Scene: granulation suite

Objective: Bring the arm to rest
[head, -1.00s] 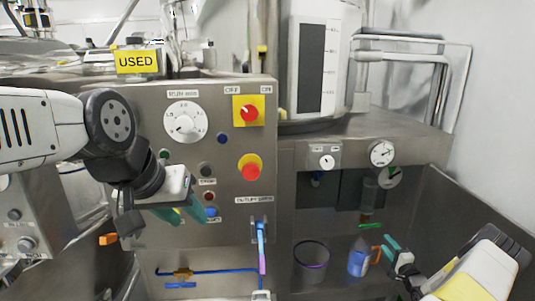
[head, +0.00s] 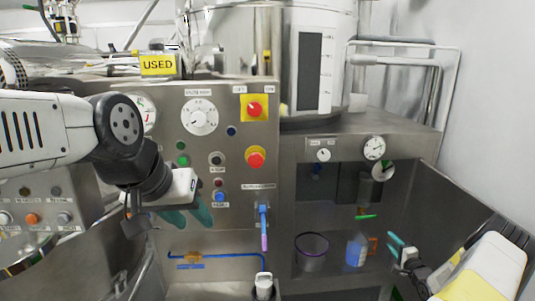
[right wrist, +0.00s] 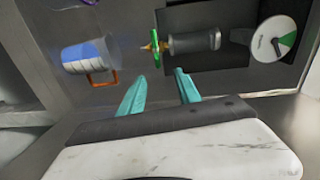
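My left gripper (head: 188,216) hangs in front of the control panel (head: 235,215), below its buttons, with its teal fingers apart and nothing between them. My right gripper (head: 402,250) is at the lower right of the head view, in front of the recess under the steel housing. In the right wrist view its two teal fingers (right wrist: 160,88) are spread and empty. A white and blue jug (head: 356,250) with an orange handle stands just left of the right gripper, apart from it. It also shows in the right wrist view (right wrist: 88,58).
A clear beaker (head: 311,254) with a purple rim stands left of the jug. A blue and purple outlet lever (head: 264,228) hangs from the panel above a white-capped bottle (head: 264,285). A green-handled valve (right wrist: 156,47) and a dial (right wrist: 276,42) lie beyond the right fingers. A steel side wall (head: 470,215) bounds the right.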

